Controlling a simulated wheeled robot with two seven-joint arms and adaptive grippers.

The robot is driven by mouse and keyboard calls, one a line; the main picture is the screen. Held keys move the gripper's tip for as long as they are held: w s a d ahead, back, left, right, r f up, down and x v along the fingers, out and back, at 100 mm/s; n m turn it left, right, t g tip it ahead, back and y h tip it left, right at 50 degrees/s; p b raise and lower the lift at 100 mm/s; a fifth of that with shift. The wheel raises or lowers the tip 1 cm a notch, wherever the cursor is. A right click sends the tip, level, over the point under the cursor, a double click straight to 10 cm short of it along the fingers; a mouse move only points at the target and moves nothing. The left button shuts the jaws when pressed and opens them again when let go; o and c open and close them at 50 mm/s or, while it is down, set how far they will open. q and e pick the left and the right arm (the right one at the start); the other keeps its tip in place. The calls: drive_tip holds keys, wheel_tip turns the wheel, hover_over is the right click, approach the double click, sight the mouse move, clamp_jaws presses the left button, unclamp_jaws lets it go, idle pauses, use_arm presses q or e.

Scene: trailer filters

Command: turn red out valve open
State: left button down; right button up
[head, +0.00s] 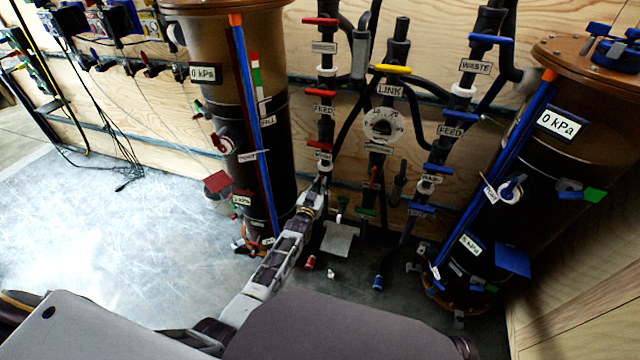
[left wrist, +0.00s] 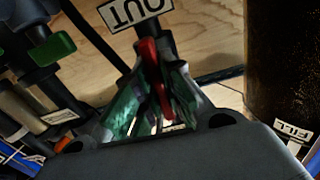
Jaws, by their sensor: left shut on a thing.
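The red out valve handle (left wrist: 153,78) shows in the left wrist view as a narrow red lever, just below an upside-down OUT label (left wrist: 136,12). My left gripper (left wrist: 150,98) has its greenish fingers on both sides of the lever and is shut on it. In the head view my left gripper (head: 322,182) is at the lower end of the left black pipe column, and the gripped lever is mostly hidden there. My right gripper is not in view.
Red handles (head: 320,92) sit higher on the same pipe. A brown and black filter tank (head: 268,130) stands close to the left, and another tank (head: 545,150) at the right. A green handle (left wrist: 52,48) is near the gripper. The floor at left (head: 100,240) is clear.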

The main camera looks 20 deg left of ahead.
use_arm(q)
drive_tip(key=shift+f+n, duration=0.1)
drive_tip(key=shift+n, duration=0.3)
drive_tip(key=c, duration=1.5)
unclamp_jaws()
drive_tip(key=shift+s, duration=0.2)
drive_tip(key=shift+s+a, duration=0.15)
drive_tip(key=shift+s, duration=5.65)
drive_tip(key=shift+s, duration=0.1)
